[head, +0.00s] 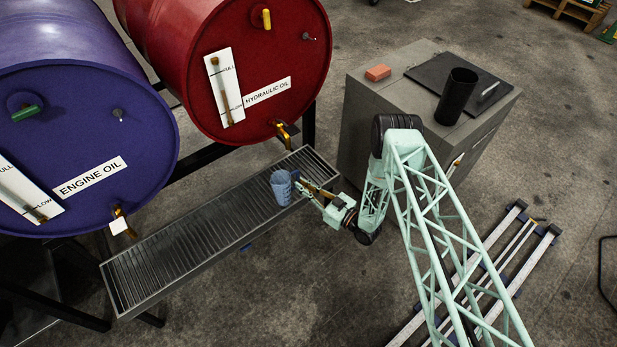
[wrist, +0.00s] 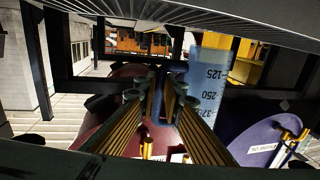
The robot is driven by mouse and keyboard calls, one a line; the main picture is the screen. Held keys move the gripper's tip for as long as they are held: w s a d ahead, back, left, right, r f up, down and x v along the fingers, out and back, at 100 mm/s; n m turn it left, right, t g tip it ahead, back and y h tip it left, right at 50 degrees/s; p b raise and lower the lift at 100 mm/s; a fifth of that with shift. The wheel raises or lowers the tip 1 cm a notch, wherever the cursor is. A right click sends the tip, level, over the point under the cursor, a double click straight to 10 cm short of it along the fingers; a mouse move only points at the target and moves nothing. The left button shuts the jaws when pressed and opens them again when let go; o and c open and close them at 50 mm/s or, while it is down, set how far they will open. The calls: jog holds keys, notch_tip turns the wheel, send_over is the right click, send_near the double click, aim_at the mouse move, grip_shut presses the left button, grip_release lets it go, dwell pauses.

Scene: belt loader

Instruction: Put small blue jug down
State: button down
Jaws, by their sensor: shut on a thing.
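The small blue jug (head: 281,187) is upright over the right part of the slatted drip tray (head: 190,237), in front of the red drum. My gripper (head: 303,187) reaches in from the right and is shut on the jug's handle side. In the wrist view, which is upside down, the jug (wrist: 208,80) shows dark volume marks beside my gripper's fingers (wrist: 165,85). The tray's slats (wrist: 220,18) cross the top there, close to the jug's base. I cannot tell whether the base touches the slats.
A grey cabinet (head: 370,130) to the right carries a black cup (head: 456,97) and an orange block (head: 378,72). The tray's left part is clear.

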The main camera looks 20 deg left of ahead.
jog(key=w+b, duration=0.1)
jog(key=w, duration=0.7)
jog(key=shift+w+f+b, duration=0.25)
jog(key=shift+f+b, duration=0.05)
jog(key=shift+f, duration=0.05)
jog(key=shift+w+f+b, duration=0.2)
jog(key=shift+f+b, duration=0.2)
jog(key=shift+f, duration=0.5)
jog(key=shift+w+f+b, duration=0.2)
jog(key=shift+f+b, duration=0.15)
jog(key=shift+f, duration=0.55)
jog(key=shift+f, duration=0.15)
jog(key=c, duration=2.7)
grip_release()
jog(key=shift+c, duration=0.2)
jog(key=shift+r, duration=0.2)
jog(key=p+v, duration=0.2)
jog(key=v, duration=1)
